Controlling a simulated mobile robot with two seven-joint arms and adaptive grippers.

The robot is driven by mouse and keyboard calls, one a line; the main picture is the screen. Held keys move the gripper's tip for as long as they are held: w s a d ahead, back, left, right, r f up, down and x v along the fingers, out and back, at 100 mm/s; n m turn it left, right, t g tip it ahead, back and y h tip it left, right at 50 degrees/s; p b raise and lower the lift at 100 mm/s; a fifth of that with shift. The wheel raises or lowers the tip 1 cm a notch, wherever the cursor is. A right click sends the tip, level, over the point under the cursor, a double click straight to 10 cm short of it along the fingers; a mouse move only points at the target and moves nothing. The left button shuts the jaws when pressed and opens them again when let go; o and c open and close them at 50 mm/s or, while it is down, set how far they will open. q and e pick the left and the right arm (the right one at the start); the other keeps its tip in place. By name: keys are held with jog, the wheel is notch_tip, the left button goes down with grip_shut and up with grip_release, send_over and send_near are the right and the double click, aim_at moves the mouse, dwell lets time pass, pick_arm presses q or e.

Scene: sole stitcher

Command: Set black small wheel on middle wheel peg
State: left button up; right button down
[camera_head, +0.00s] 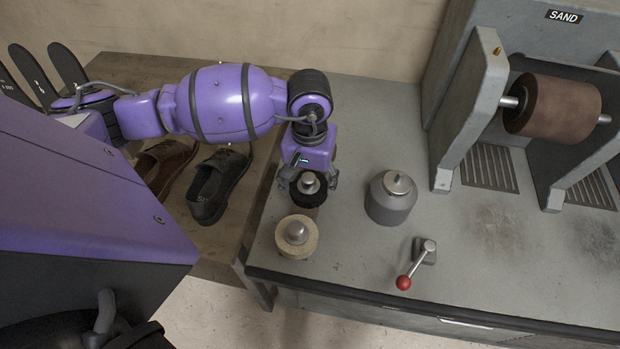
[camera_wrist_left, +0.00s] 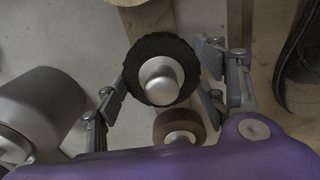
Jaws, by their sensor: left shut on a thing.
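My left gripper (camera_head: 308,188) is shut on the black small wheel (camera_head: 306,197), with one finger on each side of its rim. A domed metal piece shows in the middle of the black wheel (camera_wrist_left: 138,68) in the left wrist view. I cannot tell how far down the wheel sits. A tan wheel (camera_head: 285,246) with a domed metal centre stands in front of it, near the table's front edge. A brown wheel (camera_wrist_left: 204,125) with a metal centre shows behind the black one in the left wrist view; my gripper hides it in the head view. My right gripper is out of view.
A grey lidded pot (camera_head: 388,205) stands close right of the gripper. A red-knobbed lever (camera_head: 415,268) is near the front edge. The sanding machine (camera_head: 462,110) fills the right. Dark shoes (camera_head: 213,190) sit on a wooden bench at the left.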

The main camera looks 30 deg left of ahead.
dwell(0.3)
pick_arm(q)
jog(key=o, duration=1.4)
notch_tip(320, 180, up, 12)
